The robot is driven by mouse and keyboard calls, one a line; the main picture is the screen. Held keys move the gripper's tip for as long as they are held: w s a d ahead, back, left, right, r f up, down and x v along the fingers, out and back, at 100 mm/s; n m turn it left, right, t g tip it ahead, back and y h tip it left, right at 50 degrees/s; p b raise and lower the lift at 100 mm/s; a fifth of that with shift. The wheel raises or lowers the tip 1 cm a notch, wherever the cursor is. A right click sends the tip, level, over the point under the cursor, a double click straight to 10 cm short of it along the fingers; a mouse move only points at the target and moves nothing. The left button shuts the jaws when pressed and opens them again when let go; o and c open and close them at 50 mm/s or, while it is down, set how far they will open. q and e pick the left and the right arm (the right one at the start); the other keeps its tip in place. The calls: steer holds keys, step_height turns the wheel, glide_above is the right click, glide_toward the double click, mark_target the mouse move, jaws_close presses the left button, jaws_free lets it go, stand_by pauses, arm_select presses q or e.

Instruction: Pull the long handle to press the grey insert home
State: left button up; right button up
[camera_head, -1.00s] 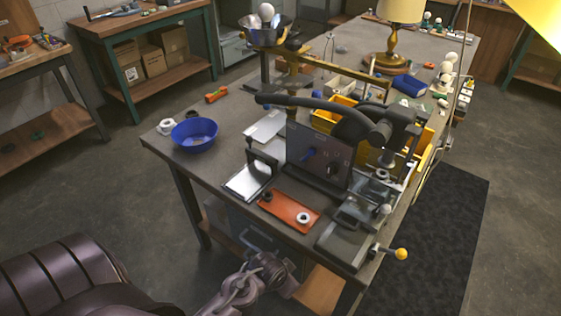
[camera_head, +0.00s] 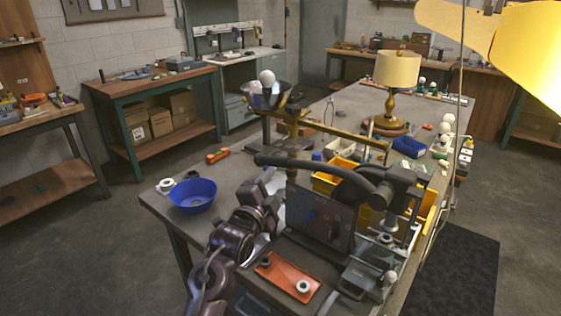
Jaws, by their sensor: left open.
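The long black handle (camera_head: 315,166) curves from a free end at the left to the pivot of the dark press (camera_head: 404,180). Below the press head is a small grey ring-like part (camera_head: 386,239), perhaps the grey insert; how deep it sits cannot be told. My left gripper (camera_head: 270,180) is over the table, just below the handle's free end and left of the dark upright panel (camera_head: 320,220). It is open, with no visible hold on the handle. Its fingertips are small and partly hard to make out. My right gripper is not in view.
A blue bowl (camera_head: 193,195) stands left of my left arm. An orange tray (camera_head: 286,277) with small round parts lies in front of the panel. Behind the handle are a brass-coloured bar (camera_head: 340,137), yellow bins (camera_head: 340,165) and a lamp (camera_head: 397,80).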

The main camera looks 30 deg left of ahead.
mark_target(279, 159)
arm_select(q)
steer(key=shift+m+t+y, duration=0.3)
steer(key=shift+t, duration=0.3)
steer(key=w+a+r, duration=0.1)
steer(key=w, duration=0.1)
steer(key=w+r+p, duration=0.1)
steer(key=w, duration=0.1)
steer(key=w+a+r+p, duration=0.1)
steer(key=w, duration=0.1)
steer(key=shift+w+a, duration=0.25)
steer(key=shift+a, duration=0.05)
steer(key=shift+w+a, duration=0.15)
steer(key=shift+w, duration=0.45)
jaws_close()
